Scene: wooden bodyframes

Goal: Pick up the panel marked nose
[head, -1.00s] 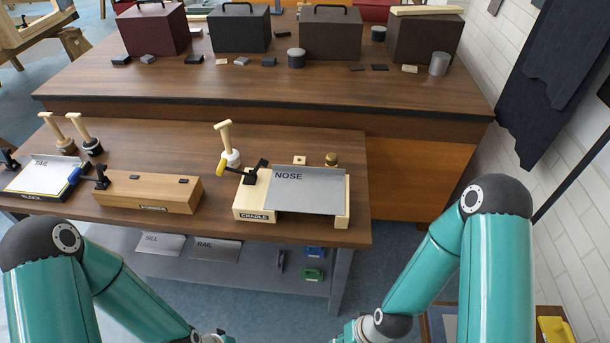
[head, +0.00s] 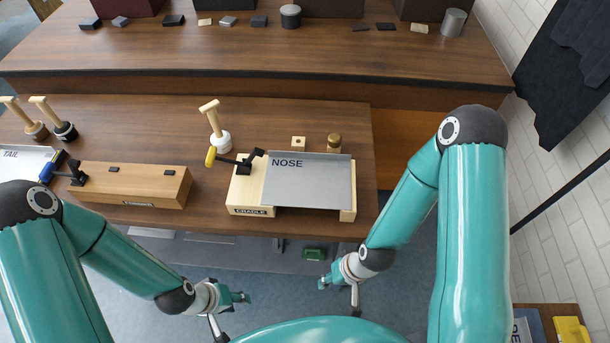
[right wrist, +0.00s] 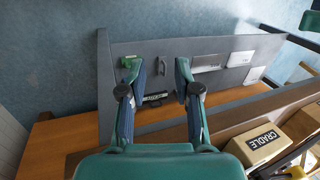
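The grey panel marked NOSE (head: 310,182) lies on the wooden cradle (head: 243,194) at the front of the table. A black toggle clamp with a yellow handle (head: 211,157) stands at the panel's left edge. My right gripper (head: 325,283) is in front of and below the table edge, apart from the panel. In the right wrist view its two fingers (right wrist: 160,68) are spread with nothing between them. That view shows the cradle's labelled end (right wrist: 262,140), but not the panel. My left gripper (head: 245,297) is also low in front of the table; its finger opening is unclear.
A wooden former block (head: 130,184) and a panel marked TAIL (head: 22,165) are left on the same table. A wooden-handled tool (head: 215,125) stands behind the clamp. A lower shelf (right wrist: 230,92) holds plates and a green item (right wrist: 130,63).

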